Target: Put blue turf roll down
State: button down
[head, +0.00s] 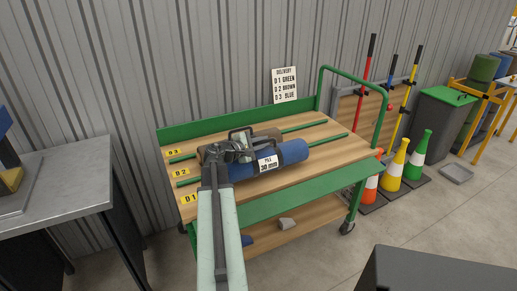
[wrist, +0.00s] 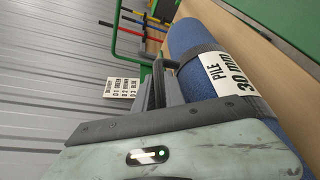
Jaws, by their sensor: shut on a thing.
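The blue turf roll (head: 291,152) has a dark carrying band and a white label reading PILE 30 mm; it also shows in the wrist view (wrist: 197,38). My gripper (head: 240,152) is shut on it near the band; the exact grip is partly hidden. The roll is over the front part of the cart's wooden deck (head: 315,173). I cannot tell whether it touches the deck. Yellow tags D3 (head: 173,152), D2 (head: 180,172) and D1 (head: 190,198) mark lanes split by green strips.
A sign (head: 284,85) reads D1 green, D2 brown, D3 blue. The cart has a green back board and a push handle (head: 351,75) at right. A grey table (head: 60,185) stands left; cones (head: 395,165) and a bin (head: 440,120) stand right. The deck's right end is clear.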

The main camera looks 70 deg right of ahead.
notch_tip(320, 180, down, 3)
jog(key=shift+r+b, duration=0.1)
jog(key=shift+b, duration=0.95)
jog(key=shift+w+r, duration=0.1)
jog(key=shift+w, duration=0.15)
jog(key=c, duration=1.4)
grip_release()
jog(key=shift+a, duration=0.1)
jog(key=shift+w+a+r+p, duration=0.15)
jog(key=shift+a+p, duration=0.1)
jog(key=shift+p, duration=0.05)
notch_tip(320, 180, up, 2)
jog(key=p, duration=0.2)
send_over(240, 167)
jog(key=shift+d+r, duration=0.1)
jog(key=shift+d, duration=0.3)
jog(key=shift+a, duration=0.4)
